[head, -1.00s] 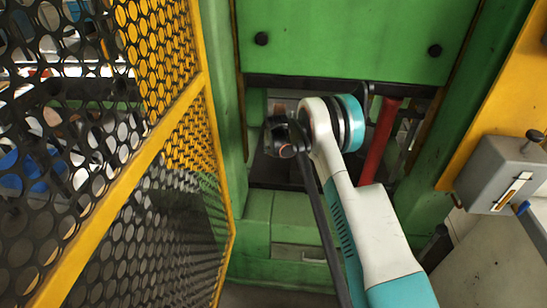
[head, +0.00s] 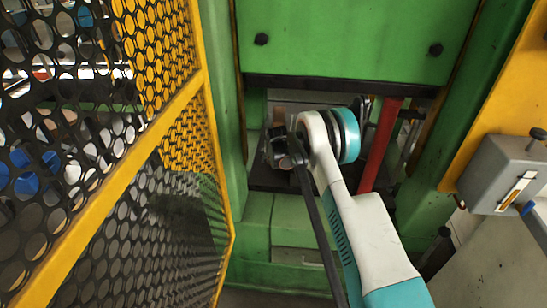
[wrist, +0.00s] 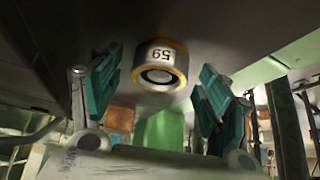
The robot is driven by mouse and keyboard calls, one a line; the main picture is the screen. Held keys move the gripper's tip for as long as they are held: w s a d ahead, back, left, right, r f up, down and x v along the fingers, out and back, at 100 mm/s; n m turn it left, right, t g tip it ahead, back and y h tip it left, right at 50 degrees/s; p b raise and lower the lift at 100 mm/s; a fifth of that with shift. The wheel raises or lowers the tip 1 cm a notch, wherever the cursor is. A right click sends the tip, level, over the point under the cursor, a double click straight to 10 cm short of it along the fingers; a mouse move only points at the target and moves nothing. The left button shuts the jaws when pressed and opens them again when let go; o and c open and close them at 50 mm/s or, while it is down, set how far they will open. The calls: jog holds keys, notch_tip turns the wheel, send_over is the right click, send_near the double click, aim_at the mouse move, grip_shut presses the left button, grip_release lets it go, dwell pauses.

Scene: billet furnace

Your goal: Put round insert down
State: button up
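The round insert (wrist: 160,66) is a short metallic cylinder with a yellowish rim, a dark central bore and a number on it. In the wrist view it sits against the dark flat surface (wrist: 225,35) at the top of the picture. My gripper (wrist: 159,82) has its two teal-padded fingers spread on either side of the insert, with a visible gap on both sides. It holds nothing. In the head view my arm reaches into the green press opening, and my wrist hides the insert and the fingers.
The green press frame (head: 355,40) surrounds the opening above and at the sides. A red bar (head: 380,145) slants just right of my arm. A yellow mesh guard (head: 180,140) stands at the left. A grey control box (head: 500,175) is at the right.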

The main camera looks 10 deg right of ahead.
jog(key=shift+r, duration=0.1)
jog(key=shift+r, duration=0.25)
jog(key=p+v, duration=0.4)
jog(key=v, duration=0.7)
jog(key=shift+s+r, duration=0.25)
